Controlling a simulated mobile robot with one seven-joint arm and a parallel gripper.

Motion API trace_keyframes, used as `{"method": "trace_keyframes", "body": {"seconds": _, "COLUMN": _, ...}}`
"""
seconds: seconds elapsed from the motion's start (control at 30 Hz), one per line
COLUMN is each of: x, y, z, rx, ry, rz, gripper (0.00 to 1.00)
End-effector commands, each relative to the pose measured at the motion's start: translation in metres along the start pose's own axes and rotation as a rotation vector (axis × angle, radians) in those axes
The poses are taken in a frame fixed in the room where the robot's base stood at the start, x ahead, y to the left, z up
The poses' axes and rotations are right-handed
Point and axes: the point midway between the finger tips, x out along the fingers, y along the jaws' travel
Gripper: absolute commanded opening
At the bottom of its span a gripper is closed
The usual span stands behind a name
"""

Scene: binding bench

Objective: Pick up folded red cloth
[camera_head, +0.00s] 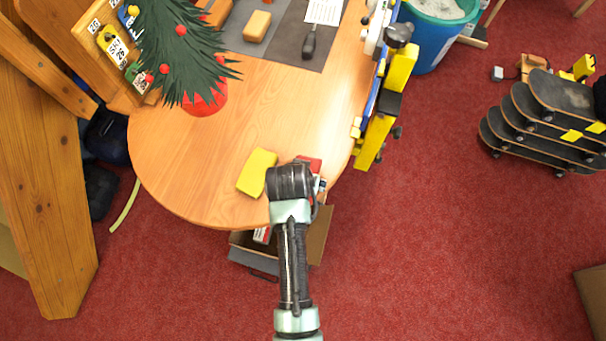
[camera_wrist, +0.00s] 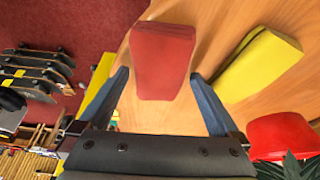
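The folded red cloth (camera_wrist: 163,62) lies on the round wooden table in the wrist view, ahead of and between my two spread fingers. In the head view only a small red part of it (camera_head: 312,163) shows near the table's front edge, mostly hidden behind my wrist. My gripper (camera_wrist: 160,92) is open and empty, with a blue-grey finger on each side and bare table visible between them. The gap between the fingers looks wider than the cloth. I cannot tell how high the fingers are above the table.
A yellow folded cloth (camera_head: 257,172) lies just left of my wrist. A small tree in a red pot (camera_head: 206,101) stands at the table's back left. A yellow and black clamp-like object (camera_head: 385,110) stands along the right edge. The wooden table (camera_head: 185,165) is bare at front left.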

Motion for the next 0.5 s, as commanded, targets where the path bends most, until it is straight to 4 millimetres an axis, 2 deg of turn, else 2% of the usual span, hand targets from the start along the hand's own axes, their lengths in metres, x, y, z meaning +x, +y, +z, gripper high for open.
{"method": "trace_keyframes", "body": {"seconds": 0.03, "x": -0.0001, "y": -0.0001, "z": 0.0000, "rx": 0.000, "ry": 0.000, "rz": 0.000, "gripper": 0.87}}
{"method": "trace_keyframes", "body": {"seconds": 0.07, "x": -0.0002, "y": -0.0001, "z": 0.0000, "rx": 0.000, "ry": 0.000, "rz": 0.000, "gripper": 0.82}}
{"method": "trace_keyframes", "body": {"seconds": 0.3, "x": -0.0003, "y": -0.0001, "z": 0.0001, "rx": 0.000, "ry": 0.000, "rz": 0.000, "gripper": 0.39}}
{"method": "trace_keyframes", "body": {"seconds": 0.37, "x": -0.0004, "y": -0.0002, "z": 0.0000, "rx": 0.000, "ry": 0.000, "rz": 0.000, "gripper": 0.30}}
{"method": "trace_keyframes", "body": {"seconds": 0.4, "x": -0.0004, "y": -0.0002, "z": 0.0000, "rx": 0.000, "ry": 0.000, "rz": 0.000, "gripper": 0.22}}
{"method": "trace_keyframes", "body": {"seconds": 0.5, "x": -0.0004, "y": -0.0002, "z": 0.0000, "rx": 0.000, "ry": 0.000, "rz": 0.000, "gripper": 0.21}}
